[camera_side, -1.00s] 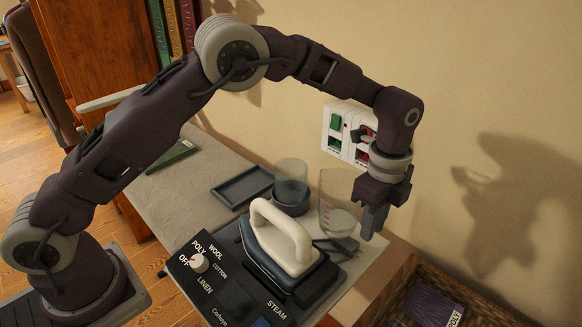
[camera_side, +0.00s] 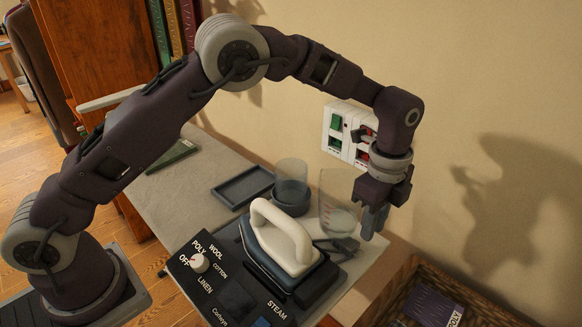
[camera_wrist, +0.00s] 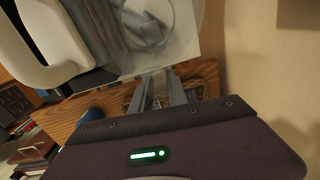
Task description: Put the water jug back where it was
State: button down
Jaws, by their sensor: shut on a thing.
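The water jug (camera_side: 336,198) is a clear, see-through jug with faint red marks and a little water low inside. It stands about upright near the right end of the grey-topped table, just behind the iron. My gripper (camera_side: 373,222) points down at its right side, shut on the jug. The exact grip point is hard to see through the clear wall. In the wrist view my gripper (camera_wrist: 160,90) has its fingers close together beside the jug's blurry clear body (camera_wrist: 150,28). I cannot tell whether the jug's base touches the table.
A white-handled iron (camera_side: 282,238) rests on a dark labelled base in front of the jug. A clear round container (camera_side: 291,183) and a shallow dark tray (camera_side: 243,187) stand to the left. Wall switches (camera_side: 350,133) are behind. A basket (camera_side: 395,300) lies beyond the table's right edge.

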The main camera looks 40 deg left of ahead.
notch_tip(320, 180, up, 10)
jog(key=shift+f, duration=0.15)
jog(key=w+a+n, duration=0.2)
jog(key=a+n, duration=0.3)
jog(key=a, duration=0.9)
jog(key=w+a+n, duration=0.2)
jog(key=a+n, duration=0.3)
jog(key=a, duration=0.8)
jog(key=s+a+n, duration=0.4)
jog(key=s+a, duration=0.1)
jog(key=a, duration=0.6)
jog(key=s+a+n, duration=0.4)
jog(key=a+n, duration=0.1)
jog(key=a, duration=0.7)
jog(key=f, duration=1.4)
jog(key=shift+s+f, duration=0.15)
jog(key=shift+s, duration=0.1)
jog(key=shift+f, duration=0.1)
